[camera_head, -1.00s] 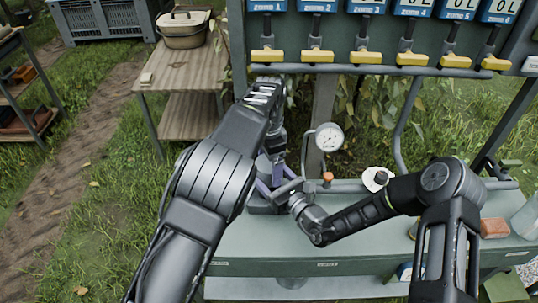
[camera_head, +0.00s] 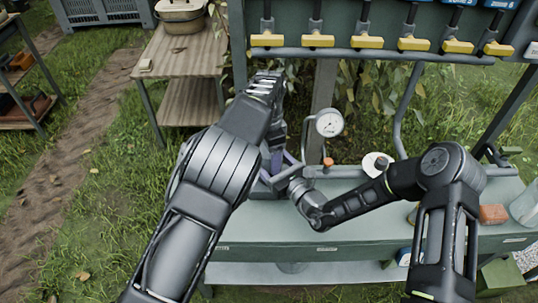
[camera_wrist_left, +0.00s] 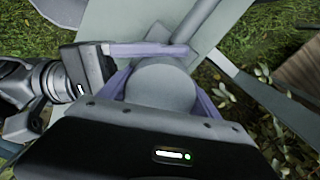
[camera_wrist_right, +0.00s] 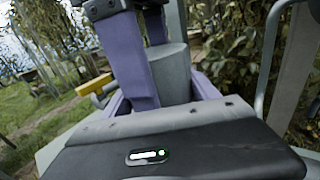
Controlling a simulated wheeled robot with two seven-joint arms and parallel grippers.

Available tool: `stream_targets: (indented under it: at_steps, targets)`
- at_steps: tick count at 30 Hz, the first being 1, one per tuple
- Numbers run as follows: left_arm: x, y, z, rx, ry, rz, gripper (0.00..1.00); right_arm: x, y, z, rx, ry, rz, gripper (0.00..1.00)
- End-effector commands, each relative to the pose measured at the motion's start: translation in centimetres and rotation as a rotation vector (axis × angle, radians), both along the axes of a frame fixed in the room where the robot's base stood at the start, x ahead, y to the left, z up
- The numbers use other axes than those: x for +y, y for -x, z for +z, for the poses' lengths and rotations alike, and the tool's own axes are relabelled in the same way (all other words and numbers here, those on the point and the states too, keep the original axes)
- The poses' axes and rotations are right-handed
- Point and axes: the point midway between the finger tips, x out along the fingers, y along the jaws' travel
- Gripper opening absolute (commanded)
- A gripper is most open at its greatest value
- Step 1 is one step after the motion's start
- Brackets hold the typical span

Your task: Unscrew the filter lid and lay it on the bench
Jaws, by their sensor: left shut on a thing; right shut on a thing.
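The grey filter is mostly hidden behind my left arm in the head view. In the left wrist view its rounded grey top (camera_wrist_left: 165,85) sits between the purple fingers of my left gripper (camera_wrist_left: 162,95), which is shut on it from above. In the right wrist view the grey cylindrical filter body (camera_wrist_right: 172,72) stands between the purple fingers of my right gripper (camera_wrist_right: 165,92), shut around it from the side. My left fingers also come down from the top there. The seam between lid and body is hidden. The green bench (camera_head: 350,237) lies below.
A pressure gauge (camera_head: 330,123) stands on the pipework behind the filter. A white disc (camera_head: 372,160) and a reddish block (camera_head: 493,214) are farther right. The bench's front strip is clear between the arms.

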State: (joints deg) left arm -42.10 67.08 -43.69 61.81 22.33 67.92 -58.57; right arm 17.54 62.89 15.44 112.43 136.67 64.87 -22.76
Motion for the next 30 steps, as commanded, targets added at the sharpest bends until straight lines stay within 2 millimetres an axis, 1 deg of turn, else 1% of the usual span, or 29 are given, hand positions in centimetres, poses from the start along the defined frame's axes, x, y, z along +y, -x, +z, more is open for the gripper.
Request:
stream_targets:
  at_steps: [1, 9, 10, 14, 17, 20, 30]
  targets:
    - [0.02, -0.05, 0.03, -0.001, 0.001, 0.0, 0.47, -0.11, -0.03, -0.04, 0.001, 0.001, -0.002, 0.0]
    - [0.03, -0.06, 0.05, -0.002, 0.0, 0.001, 0.24, -0.1, -0.03, -0.05, 0.001, 0.001, -0.002, 0.0]
    - [0.03, -0.06, 0.05, -0.002, 0.0, 0.001, 0.23, -0.1, -0.03, -0.04, 0.001, 0.001, -0.002, 0.0]
    - [0.03, -0.07, 0.06, -0.002, 0.0, 0.043, 0.24, -0.1, -0.03, -0.04, 0.001, 0.001, -0.002, 0.0]
    - [0.04, -0.09, 0.09, -0.003, 0.001, 0.169, 0.23, -0.11, -0.02, -0.05, 0.001, 0.001, -0.002, 0.0]
    - [0.06, -0.11, 0.13, -0.002, 0.002, 0.346, 0.24, -0.12, -0.02, -0.05, 0.001, 0.001, -0.003, 0.0]
    - [0.09, -0.08, 0.14, -0.003, 0.0, 0.344, 0.23, -0.14, -0.03, -0.08, 0.002, 0.0, -0.003, 0.0]
